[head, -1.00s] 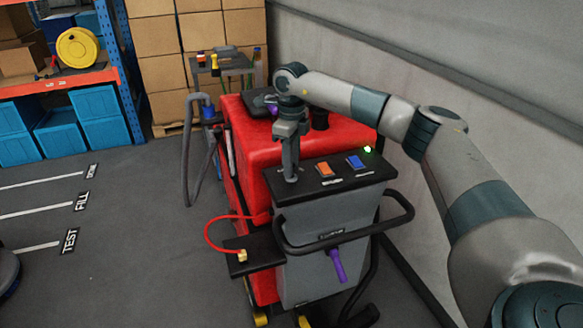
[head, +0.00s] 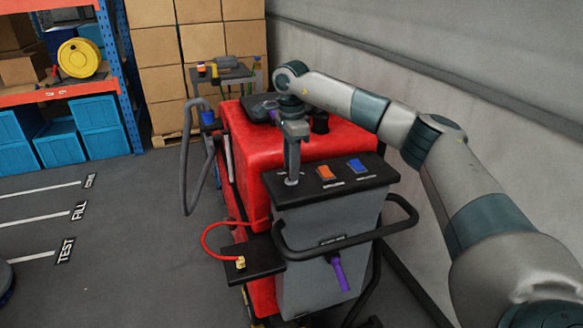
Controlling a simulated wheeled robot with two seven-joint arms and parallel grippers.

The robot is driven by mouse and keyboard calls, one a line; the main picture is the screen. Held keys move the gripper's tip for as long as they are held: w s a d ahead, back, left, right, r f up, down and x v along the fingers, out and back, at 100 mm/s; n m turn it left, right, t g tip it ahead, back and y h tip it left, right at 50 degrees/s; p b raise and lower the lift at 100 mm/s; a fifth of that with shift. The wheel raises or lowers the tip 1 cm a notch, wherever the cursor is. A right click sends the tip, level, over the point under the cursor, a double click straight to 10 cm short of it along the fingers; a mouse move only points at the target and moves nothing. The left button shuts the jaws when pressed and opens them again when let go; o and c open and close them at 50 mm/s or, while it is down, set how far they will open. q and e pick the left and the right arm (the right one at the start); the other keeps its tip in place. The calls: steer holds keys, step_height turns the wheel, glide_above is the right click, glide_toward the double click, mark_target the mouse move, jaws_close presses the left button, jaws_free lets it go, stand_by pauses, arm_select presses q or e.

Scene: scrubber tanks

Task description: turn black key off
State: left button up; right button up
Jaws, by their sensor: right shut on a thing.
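The black-topped control panel (head: 345,187) sits on the grey column of the red scrubber machine (head: 245,145). My right gripper (head: 291,181) points straight down at the panel's left end, with its fingers shut. The black key is hidden at the fingertips, so its angle cannot be told. An orange switch (head: 325,173) and a blue switch (head: 357,166) lie to the right of the gripper on the panel. No green light shows at the panel's far right corner. My left gripper is not in view.
A black handlebar (head: 345,237) curves around the panel's front, with a purple lever (head: 340,272) below. A red hose (head: 207,240) runs to a side shelf (head: 262,259). A grey wall (head: 480,95) stands at the right.

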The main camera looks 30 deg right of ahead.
steer(key=shift+r, duration=0.15)
steer(key=o, duration=1)
steer(key=shift+o, duration=0.2)
steer(key=shift+r+b, duration=0.35)
steer(key=shift+r, duration=0.3)
step_height(320, 180, up, 16)
steer(key=b, duration=0.2)
steer(key=shift+a+f, duration=0.1)
